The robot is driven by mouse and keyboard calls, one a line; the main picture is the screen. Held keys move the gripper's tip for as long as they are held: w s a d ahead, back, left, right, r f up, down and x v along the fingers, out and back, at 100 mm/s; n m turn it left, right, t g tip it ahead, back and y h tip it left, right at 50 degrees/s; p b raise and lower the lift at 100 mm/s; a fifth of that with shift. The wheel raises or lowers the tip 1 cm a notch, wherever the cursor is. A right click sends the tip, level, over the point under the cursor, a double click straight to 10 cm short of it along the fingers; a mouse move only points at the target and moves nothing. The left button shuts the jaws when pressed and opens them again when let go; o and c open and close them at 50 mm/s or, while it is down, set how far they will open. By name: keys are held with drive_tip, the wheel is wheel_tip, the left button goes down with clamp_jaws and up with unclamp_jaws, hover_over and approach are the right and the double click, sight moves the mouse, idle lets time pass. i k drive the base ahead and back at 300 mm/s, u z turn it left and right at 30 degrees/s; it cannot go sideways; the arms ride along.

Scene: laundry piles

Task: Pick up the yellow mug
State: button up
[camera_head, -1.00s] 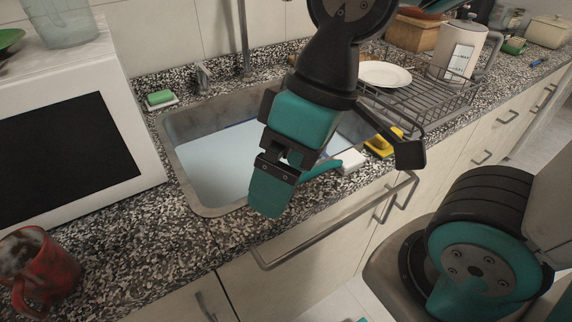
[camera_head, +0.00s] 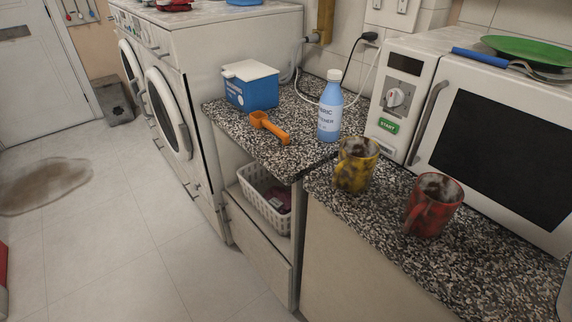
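The yellow mug (camera_head: 355,165) stands upright on the speckled countertop (camera_head: 468,252), left of the microwave and near the counter's front edge. Its surface has dark stains, and its inside looks dark. A red mug (camera_head: 433,205), also stained, stands to its right with its handle facing left. A gap separates the two mugs. My gripper is not in view now.
A blue softener bottle (camera_head: 330,108) stands close behind the yellow mug. An orange scoop (camera_head: 268,127) and a blue box (camera_head: 250,86) lie farther left. The microwave (camera_head: 502,130) bounds the counter at right. The floor (camera_head: 130,235) at left is mostly clear, with a brown stain.

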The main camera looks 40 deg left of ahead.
sight(351, 169)
drive_tip(key=u, duration=0.95)
drive_tip(key=k, duration=1.3)
drive_tip(key=u, duration=1.2)
drive_tip(key=i, duration=1.55)
drive_tip(key=z, duration=0.85)
drive_tip(key=i, duration=0.6)
drive_tip(key=z, duration=0.65)
